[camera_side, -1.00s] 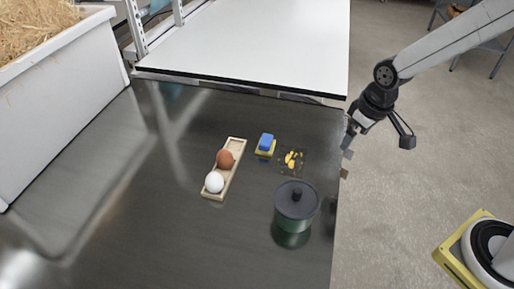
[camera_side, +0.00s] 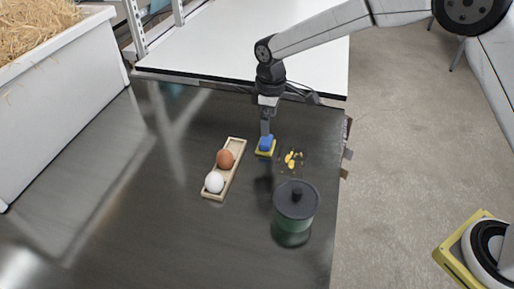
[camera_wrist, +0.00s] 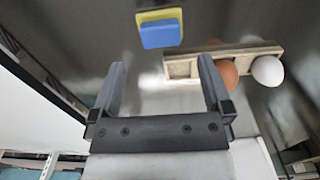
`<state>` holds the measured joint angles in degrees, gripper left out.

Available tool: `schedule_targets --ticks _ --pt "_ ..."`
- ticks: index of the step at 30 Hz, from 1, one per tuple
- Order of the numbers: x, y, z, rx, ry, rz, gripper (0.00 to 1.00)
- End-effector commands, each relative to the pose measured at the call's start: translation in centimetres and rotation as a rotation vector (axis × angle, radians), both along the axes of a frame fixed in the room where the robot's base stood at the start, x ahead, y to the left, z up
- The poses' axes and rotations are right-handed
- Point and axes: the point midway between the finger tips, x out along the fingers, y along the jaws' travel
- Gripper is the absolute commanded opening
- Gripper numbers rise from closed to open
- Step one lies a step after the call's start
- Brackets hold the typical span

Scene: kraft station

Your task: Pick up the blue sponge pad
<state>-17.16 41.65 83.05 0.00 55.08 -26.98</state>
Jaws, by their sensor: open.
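The blue sponge pad (camera_side: 266,141) rests on a yellow pad (camera_side: 265,152) on the dark table. In the wrist view the blue sponge pad (camera_wrist: 161,34) lies ahead of the fingertips, with a yellow edge (camera_wrist: 158,15) behind it. My gripper (camera_side: 266,128) points down just above the sponge in the side view, and its lower end overlaps the pad's top edge there. In the wrist view my gripper (camera_wrist: 162,72) is open, with nothing between its fingers, and apart from the sponge.
A wooden tray (camera_side: 237,141) left of the sponge holds a brown egg (camera_side: 225,159) and a white egg (camera_side: 214,182). Yellow pieces (camera_side: 292,159) lie to the right on a dark patch. A lidded green pot (camera_side: 294,212) stands nearer. The left table area is clear.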

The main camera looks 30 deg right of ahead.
Motion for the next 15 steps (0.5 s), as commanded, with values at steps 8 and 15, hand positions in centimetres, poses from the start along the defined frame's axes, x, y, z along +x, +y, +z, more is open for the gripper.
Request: schedule_targets --ticks 8,15 --pt "0.3 0.4 -0.2 -0.001 0.004 0.017 1.00" --pt "0.3 0.4 -1.8 -0.002 0.006 0.016 1.00"
